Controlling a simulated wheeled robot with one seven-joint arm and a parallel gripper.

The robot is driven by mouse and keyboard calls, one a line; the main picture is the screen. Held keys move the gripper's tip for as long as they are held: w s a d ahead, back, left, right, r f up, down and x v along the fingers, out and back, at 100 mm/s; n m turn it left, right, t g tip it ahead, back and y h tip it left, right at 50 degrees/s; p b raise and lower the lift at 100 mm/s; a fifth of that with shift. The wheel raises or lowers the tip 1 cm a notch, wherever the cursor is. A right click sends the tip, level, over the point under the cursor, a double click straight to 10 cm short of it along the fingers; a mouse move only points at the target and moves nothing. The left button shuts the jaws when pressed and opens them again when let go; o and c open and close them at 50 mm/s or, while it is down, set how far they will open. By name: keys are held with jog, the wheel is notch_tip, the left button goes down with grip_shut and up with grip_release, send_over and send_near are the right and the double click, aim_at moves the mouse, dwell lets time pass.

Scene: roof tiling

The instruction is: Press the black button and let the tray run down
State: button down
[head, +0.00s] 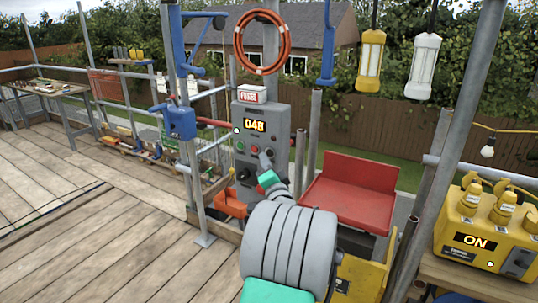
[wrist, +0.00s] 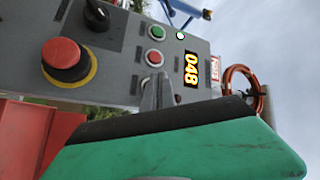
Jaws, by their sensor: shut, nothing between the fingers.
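The grey control box (head: 262,130) stands at the middle of the head view, its display (head: 254,124) reading 048. In the wrist view the box's face is turned sideways, with a green button (wrist: 157,32), a red button (wrist: 155,57), a black knob (wrist: 97,15) and a large red mushroom button (wrist: 65,58) on a yellow ring. My gripper (wrist: 157,93) is shut and empty, its tips close over the panel beside the red button; contact cannot be told. No separate black push button is clear; the fingers may hide it. The red tray (head: 345,190) is right of the box.
A steel post (head: 187,150) with a blue box stands left of the control box. Yellow and white lamps hang at the upper right. A yellow unit (head: 485,225) showing ON sits at the right. Open wooden decking (head: 100,220) lies at the left.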

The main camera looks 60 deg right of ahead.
jog(key=shift+d, duration=0.45)
